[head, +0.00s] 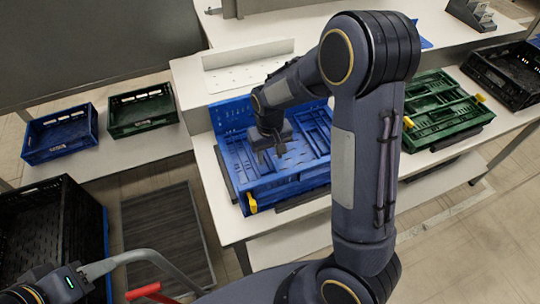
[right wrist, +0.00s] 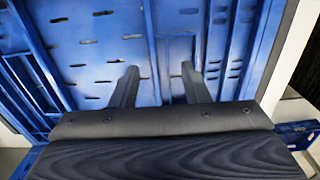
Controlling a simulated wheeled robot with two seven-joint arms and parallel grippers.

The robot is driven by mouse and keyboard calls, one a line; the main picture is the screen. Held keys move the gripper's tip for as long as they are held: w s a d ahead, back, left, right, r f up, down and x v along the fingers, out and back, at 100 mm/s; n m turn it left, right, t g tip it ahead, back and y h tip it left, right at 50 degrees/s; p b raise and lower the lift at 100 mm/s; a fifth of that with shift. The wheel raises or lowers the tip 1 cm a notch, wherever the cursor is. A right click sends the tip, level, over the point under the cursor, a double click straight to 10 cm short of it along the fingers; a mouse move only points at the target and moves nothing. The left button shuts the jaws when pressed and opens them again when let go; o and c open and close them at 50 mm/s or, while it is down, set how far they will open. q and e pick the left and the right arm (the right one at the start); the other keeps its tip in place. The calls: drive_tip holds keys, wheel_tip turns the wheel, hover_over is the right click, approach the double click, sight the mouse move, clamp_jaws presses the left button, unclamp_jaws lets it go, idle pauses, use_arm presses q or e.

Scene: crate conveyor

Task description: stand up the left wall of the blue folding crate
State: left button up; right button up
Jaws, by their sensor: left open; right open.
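The blue folding crate (head: 262,186) lies on the white bench. Its back wall (head: 232,115) stands up, partly hidden by my arm. Slotted blue panels lie folded low inside, and I see no raised wall at its left side. A yellow latch (head: 252,203) shows at the front left corner. My right gripper (head: 272,152) is above the inside of the crate. In the right wrist view its two fingers (right wrist: 160,85) are apart with nothing between them, over a slotted blue panel (right wrist: 115,50). My left gripper (head: 62,284) is at the bottom left corner, away from the crate; its fingers are hard to make out.
A green folded crate (head: 430,120) lies to the right on the bench, with a black crate (head: 500,80) beyond. Small blue (head: 60,135) and green (head: 142,110) crates stand at the left. A large black crate (head: 40,225) is at lower left, near a grey tube handle (head: 150,255).

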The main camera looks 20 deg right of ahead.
drive_tip(key=shift+f, duration=0.75)
clamp_jaws()
